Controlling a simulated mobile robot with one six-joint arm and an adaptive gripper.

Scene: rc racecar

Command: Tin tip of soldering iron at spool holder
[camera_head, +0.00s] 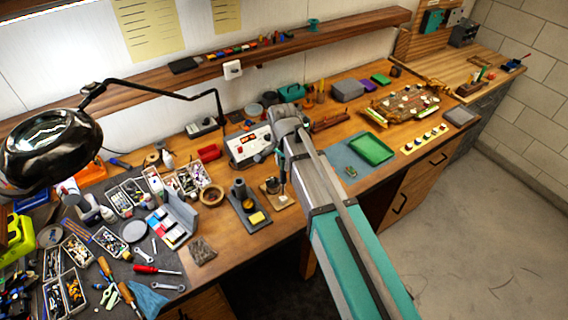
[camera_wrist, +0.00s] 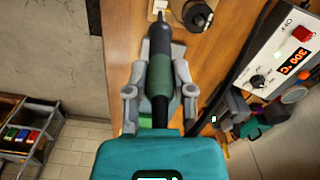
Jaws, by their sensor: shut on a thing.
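My gripper (camera_wrist: 159,92) is shut around the green grip of the soldering iron (camera_wrist: 159,70), one finger on each side. The iron's dark front part and thin tip point to the top of the wrist view. The tip is over the pale wooden base of the spool holder (camera_wrist: 157,7), beside its dark spool (camera_wrist: 197,14); I cannot tell whether it touches anything. In the head view the iron (camera_head: 282,174) hangs down beside the spool holder (camera_head: 282,201), and my arm partly hides my gripper.
The soldering station (camera_head: 244,148) stands behind; its red display (camera_wrist: 297,60) shows in the wrist view. An iron stand (camera_head: 244,205) with a yellow sponge (camera_head: 257,217) is left of the spool holder. A blue mat (camera_head: 344,158) and green tray (camera_head: 372,149) lie to the right.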

